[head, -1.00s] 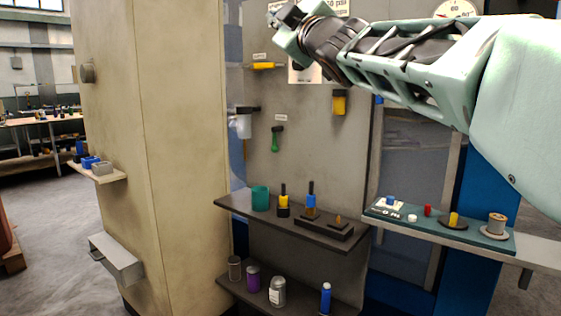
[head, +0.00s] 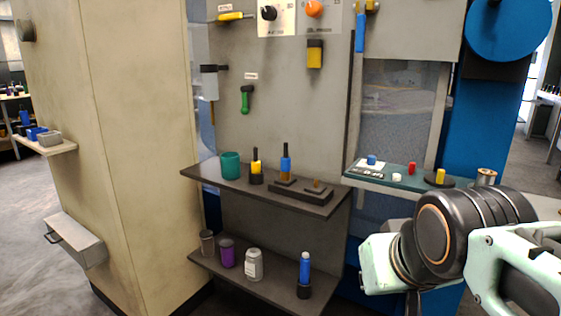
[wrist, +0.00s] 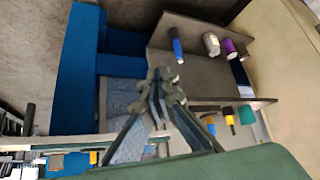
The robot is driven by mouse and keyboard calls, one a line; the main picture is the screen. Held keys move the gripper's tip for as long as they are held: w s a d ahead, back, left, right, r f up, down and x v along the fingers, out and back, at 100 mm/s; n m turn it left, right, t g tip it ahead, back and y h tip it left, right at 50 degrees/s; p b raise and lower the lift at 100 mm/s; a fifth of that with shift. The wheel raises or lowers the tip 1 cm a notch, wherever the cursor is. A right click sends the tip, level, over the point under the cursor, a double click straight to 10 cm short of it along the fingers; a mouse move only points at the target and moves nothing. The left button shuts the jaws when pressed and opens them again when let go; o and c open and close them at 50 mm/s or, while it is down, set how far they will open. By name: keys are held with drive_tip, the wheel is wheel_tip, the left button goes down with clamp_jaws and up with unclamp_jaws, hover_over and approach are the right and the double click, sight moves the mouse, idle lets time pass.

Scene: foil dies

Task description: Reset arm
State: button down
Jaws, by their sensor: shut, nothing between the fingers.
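My arm's wrist end shows at the lower right of the head view, in front of the blue machine panel and just below the green ledge. The fingers cannot be made out there. In the wrist view my gripper (wrist: 160,92) is shut, its fingertips together with nothing between them. No object touches the fingers in that view.
Two dark shelves, an upper (head: 215,183) and a lower (head: 230,276), stand left of my arm. They hold a teal cup (head: 230,165), a purple can (head: 227,253), a grey jar (head: 254,265) and a blue bottle (head: 305,270). The green ledge (head: 400,183) carries small parts.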

drive_tip(key=s+a+f+g+p, duration=0.1)
drive_tip(key=s+f+g+p, duration=0.1)
drive_tip(key=s+f, duration=0.25)
wheel_tip(320, 180, up, 36)
drive_tip(key=p, duration=3.5)
drive_tip(key=shift+s+r+m+p, duration=0.2)
drive_tip(key=shift+s+m+p, duration=0.15)
drive_tip(key=shift+s+m, duration=0.05)
